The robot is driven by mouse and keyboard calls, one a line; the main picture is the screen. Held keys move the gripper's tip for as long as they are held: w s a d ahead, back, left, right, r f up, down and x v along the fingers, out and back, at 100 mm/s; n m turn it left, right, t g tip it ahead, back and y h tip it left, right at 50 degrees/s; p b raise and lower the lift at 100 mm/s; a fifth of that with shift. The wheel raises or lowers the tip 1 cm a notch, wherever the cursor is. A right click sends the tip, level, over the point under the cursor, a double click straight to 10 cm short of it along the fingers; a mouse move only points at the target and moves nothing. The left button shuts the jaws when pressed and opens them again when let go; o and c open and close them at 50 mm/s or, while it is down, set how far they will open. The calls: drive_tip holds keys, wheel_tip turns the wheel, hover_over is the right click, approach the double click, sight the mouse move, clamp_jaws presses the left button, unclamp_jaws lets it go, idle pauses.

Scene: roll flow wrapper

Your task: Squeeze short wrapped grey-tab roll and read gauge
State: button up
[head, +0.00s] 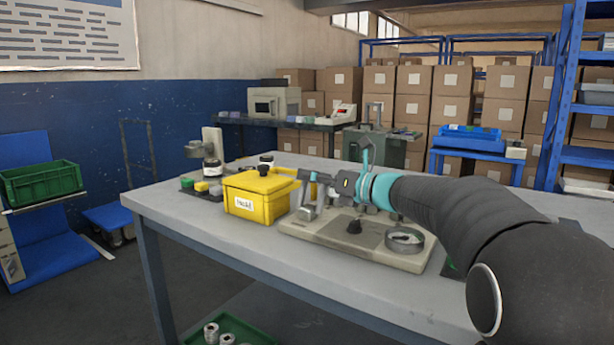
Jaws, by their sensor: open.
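My gripper (308,183) is open, reaching in from the right over the workbench. It is at the right edge of a yellow lidded box (243,205), above the left part of a beige fixture (383,258); I cannot tell if it touches either. I cannot make out a gauge dial. No short wrapped roll with a grey tab is recognisable. Several pale rolls (211,333) lie in a green tray (251,328) below the bench.
The grey workbench (180,215) has bare space along its front edge. A dark-green machine (383,148) stands behind the bench.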

drive_tip(key=shift+x, duration=0.85)
clamp_jaws()
